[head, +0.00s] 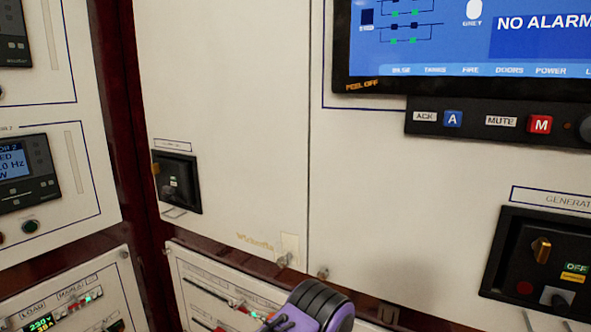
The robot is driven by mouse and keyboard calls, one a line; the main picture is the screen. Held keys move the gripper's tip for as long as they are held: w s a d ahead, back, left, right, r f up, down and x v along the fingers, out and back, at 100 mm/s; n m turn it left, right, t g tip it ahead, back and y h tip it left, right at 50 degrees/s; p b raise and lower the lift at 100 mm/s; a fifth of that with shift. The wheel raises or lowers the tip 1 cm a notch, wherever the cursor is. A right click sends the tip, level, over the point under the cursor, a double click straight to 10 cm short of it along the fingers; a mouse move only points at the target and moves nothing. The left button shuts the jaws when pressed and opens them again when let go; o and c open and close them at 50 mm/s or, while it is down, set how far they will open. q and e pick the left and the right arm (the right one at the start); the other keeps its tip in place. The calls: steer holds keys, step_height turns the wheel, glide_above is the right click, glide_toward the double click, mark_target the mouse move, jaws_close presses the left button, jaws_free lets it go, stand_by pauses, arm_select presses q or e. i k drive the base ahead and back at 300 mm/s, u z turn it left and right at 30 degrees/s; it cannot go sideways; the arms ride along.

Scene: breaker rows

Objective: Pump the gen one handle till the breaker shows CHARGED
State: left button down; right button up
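A black breaker unit (540,262) is set in the cream panel at the right edge, partly cut off. The plate above it (566,201) begins "GENERAT"; its number is out of frame. I cannot make out a pump handle there with certainty. A purple and black ridged part (318,306), seemingly of my arm, shows at the bottom middle, well left of the breaker. I see no clear fingertips of either gripper.
A smaller black unit (176,182) sits on the middle-left panel with a wire-like bar below it. A screen (470,40) and a button strip (490,122) jut out at upper right. Switch panels (75,296) line the lower left.

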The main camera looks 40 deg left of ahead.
mark_target(165, 190)
steer(key=z, duration=1.15)
steer(key=k, duration=0.95)
steer(key=u, duration=1.8)
